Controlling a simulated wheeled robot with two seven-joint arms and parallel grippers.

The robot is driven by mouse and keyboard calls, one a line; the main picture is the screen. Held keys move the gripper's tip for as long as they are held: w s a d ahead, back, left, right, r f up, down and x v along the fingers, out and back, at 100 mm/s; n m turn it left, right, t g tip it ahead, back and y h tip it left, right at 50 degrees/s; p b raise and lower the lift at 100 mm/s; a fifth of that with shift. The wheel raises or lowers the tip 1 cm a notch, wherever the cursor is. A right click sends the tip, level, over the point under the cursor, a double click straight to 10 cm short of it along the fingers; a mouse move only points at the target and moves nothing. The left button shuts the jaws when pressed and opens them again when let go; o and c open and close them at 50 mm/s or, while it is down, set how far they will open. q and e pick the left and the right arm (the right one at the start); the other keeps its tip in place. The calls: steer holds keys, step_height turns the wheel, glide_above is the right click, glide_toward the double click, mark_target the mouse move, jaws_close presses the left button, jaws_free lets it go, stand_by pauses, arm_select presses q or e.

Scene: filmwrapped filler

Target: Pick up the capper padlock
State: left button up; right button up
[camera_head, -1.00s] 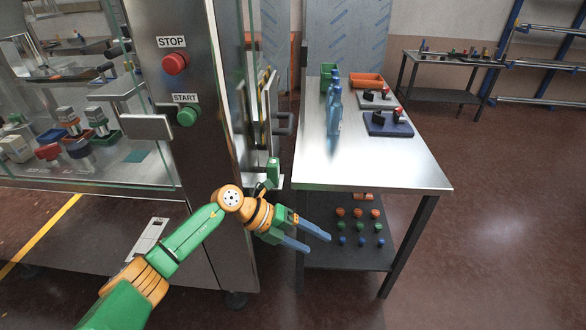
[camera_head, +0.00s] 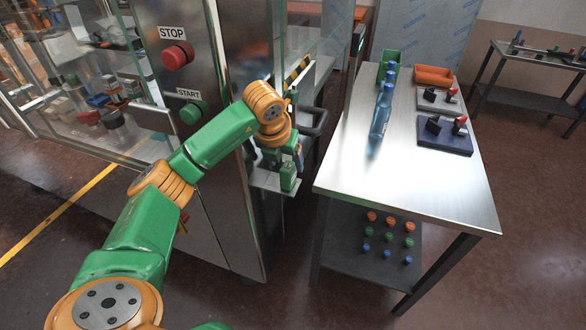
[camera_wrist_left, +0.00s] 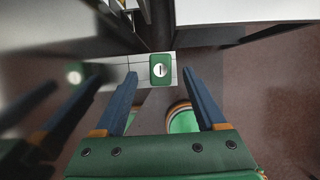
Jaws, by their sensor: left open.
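The green padlock (camera_head: 289,176) is a small block on a pale ledge (camera_head: 268,183) low on the machine's side, beside the table. In the left wrist view the padlock (camera_wrist_left: 160,64) shows a round silver keyhole face and lies between and beyond my fingertips. My left gripper (camera_wrist_left: 160,77) is open and empty, its two blue fingers spread toward the padlock with a gap on both sides. In the head view my left arm reaches to the machine's edge, and its wrist hides most of the gripper and fingers. My right gripper is not in view.
The steel machine with a red STOP button (camera_head: 177,55) and green START button (camera_head: 193,111) stands close to my left arm. A dark door handle (camera_head: 310,122) is near the wrist.

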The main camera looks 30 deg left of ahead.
mark_target(285, 165)
arm_select(q)
steer(key=shift+w+a+f+p, duration=0.3)
steer(key=shift+w+f+p, duration=0.1)
steer(key=shift+f, duration=0.25)
steer(key=shift+w+a+f+p, duration=0.25)
steer(key=shift+f+p, duration=0.15)
steer(key=shift+f, duration=0.2)
steer(key=f, duration=0.1)
steer(key=p, duration=0.1)
steer(key=f, duration=0.1)
steer(key=shift+w+d+f, duration=0.35)
steer(key=shift+w, duration=0.05)
steer(key=shift+w+d+f, duration=0.15)
steer(key=shift+f, duration=0.2)
steer(key=shift+w+f, duration=0.1)
steer(key=shift+f, duration=0.15)
steer(key=shift+a, duration=0.25)
steer(key=c, duration=0.6)
steer(key=shift+d, duration=0.1)
jaws_close()
